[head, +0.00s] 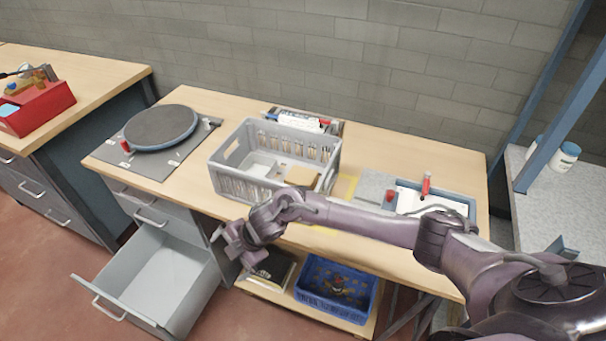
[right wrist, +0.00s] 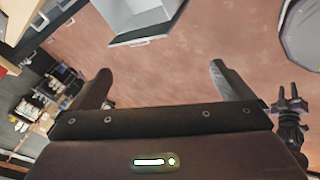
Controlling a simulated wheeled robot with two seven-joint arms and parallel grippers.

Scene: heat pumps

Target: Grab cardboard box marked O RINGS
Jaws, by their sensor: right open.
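A small tan cardboard box (head: 302,177) sits inside the grey plastic crate (head: 243,187) on the workbench, near the crate's right end. Its marking is too small to read, so I cannot tell if it says O RINGS. A pale item (head: 259,166) lies beside it in the crate. My right gripper (head: 237,250) is open and empty, in front of the bench edge and below the crate's front left. In the right wrist view my right gripper (right wrist: 160,85) has its fingers apart with only floor between them.
An open, empty drawer (head: 160,268) juts out at the lower left. A round turntable (head: 160,128) stands left of the crate, and a blue-rimmed tray (head: 462,207) right of it. A blue crate (head: 338,290) is on the lower shelf. A red bin (head: 36,107) stands on the left bench.

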